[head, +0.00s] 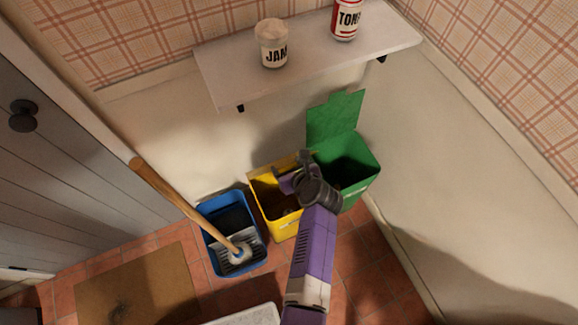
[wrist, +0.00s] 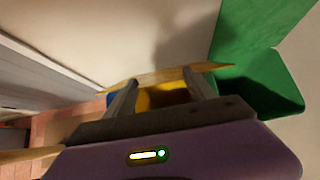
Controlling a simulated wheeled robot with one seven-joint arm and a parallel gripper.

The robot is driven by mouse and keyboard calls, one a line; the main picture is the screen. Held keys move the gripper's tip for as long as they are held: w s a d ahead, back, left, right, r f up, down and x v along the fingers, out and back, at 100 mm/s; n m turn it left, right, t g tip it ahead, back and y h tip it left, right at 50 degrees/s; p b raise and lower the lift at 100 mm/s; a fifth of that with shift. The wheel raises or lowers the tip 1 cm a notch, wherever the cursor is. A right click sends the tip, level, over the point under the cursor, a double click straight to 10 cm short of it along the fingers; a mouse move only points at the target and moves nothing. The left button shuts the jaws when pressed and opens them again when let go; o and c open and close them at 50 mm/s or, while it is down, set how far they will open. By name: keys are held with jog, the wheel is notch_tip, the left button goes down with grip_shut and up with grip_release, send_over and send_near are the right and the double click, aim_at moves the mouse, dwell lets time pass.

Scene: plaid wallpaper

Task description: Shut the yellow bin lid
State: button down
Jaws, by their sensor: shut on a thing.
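The yellow bin (head: 285,226) stands on the floor between a blue bucket and a green bin. Its lid (head: 283,163) is up at the back rim, so the bin is open. In the wrist view the lid (wrist: 170,76) shows nearly edge-on as a thin yellow strip across the fingertips, with the yellow bin's inside (wrist: 165,97) below it. My gripper (head: 290,178) is over the yellow bin from the right, with its fingers on the lid. In the wrist view my gripper (wrist: 160,84) has its fingers apart, shut on the lid. The exact contact is partly hidden.
The green bin (head: 358,180) with its lid (head: 335,117) raised stands close on the right. The blue bucket (head: 226,262) with a mop (head: 180,202) leaning out is on the left. A shelf (head: 315,60) with a jam jar (head: 272,45) and a red-and-white can (head: 346,20) hangs above.

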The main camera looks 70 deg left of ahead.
jog(key=shift+a+r, duration=0.1)
jog(key=shift+r, duration=0.05)
jog(key=shift+c, duration=1.9)
grip_release()
jog(key=shift+o, duration=0.3)
jog(key=p+v, duration=0.1)
jog(key=v, duration=0.6)
jog(key=shift+d+r+p, duration=0.15)
jog(key=shift+d+p, duration=0.2)
jog(key=shift+p, duration=0.05)
jog(key=shift+w, duration=0.1)
